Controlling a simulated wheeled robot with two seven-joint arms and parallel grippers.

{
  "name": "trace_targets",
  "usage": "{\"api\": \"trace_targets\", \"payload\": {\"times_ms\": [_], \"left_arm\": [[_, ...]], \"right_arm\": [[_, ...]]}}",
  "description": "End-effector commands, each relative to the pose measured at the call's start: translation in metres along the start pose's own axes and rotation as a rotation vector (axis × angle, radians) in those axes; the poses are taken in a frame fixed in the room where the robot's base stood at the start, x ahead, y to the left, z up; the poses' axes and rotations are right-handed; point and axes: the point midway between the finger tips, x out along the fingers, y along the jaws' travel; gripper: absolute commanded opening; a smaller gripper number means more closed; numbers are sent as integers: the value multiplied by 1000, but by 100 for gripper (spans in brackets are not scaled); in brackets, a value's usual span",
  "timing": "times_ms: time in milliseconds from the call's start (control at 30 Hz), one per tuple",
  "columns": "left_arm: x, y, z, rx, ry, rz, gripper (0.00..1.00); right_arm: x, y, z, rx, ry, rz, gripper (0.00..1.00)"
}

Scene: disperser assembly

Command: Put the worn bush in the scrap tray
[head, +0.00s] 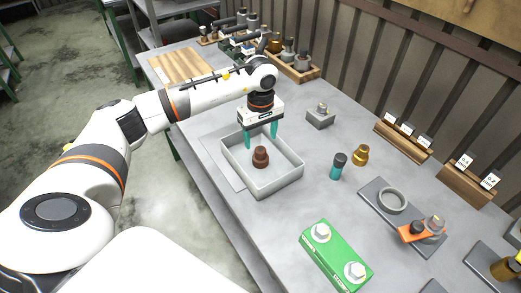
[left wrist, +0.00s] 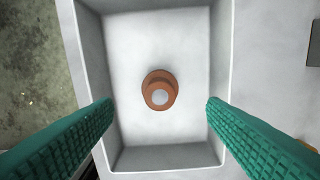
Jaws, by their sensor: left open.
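The worn bush (head: 260,157), a reddish-brown stepped cylinder, stands inside the scrap tray (head: 286,185), a light grey walled tray on the table. In the left wrist view the bush (left wrist: 159,90) stands on the floor of the tray (left wrist: 222,60), near its middle and clear of the walls. My left gripper (head: 261,136) is open above the tray with its two green fingers apart. In the left wrist view the fingers (left wrist: 160,122) are on either side with nothing between them touching the bush. My right gripper is not in view.
Right of the tray stand a teal and black cylinder (head: 338,166), a brass part (head: 361,155) and a small grey block (head: 320,117). A green plate with bolts (head: 336,256) lies in front. A grey plate with a ring (head: 393,201) is at right. Wooden racks line the back.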

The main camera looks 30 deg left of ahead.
Motion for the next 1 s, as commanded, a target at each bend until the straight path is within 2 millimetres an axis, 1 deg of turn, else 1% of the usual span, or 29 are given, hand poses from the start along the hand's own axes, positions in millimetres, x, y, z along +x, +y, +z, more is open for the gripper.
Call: {"api": "trace_targets", "payload": {"times_ms": [33,200,333,467,1000], "left_arm": [[-10,-1,0,1,-2,-5,66],[-38,-1,0,-1,-1,-3,66],[-49,0,0,0,0,-1,66],[-53,0,0,0,1,0,66],[-52,0,0,0,1,0,66]], "right_arm": [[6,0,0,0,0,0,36],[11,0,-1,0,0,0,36],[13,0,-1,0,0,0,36],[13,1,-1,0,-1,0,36],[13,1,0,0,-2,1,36]]}}
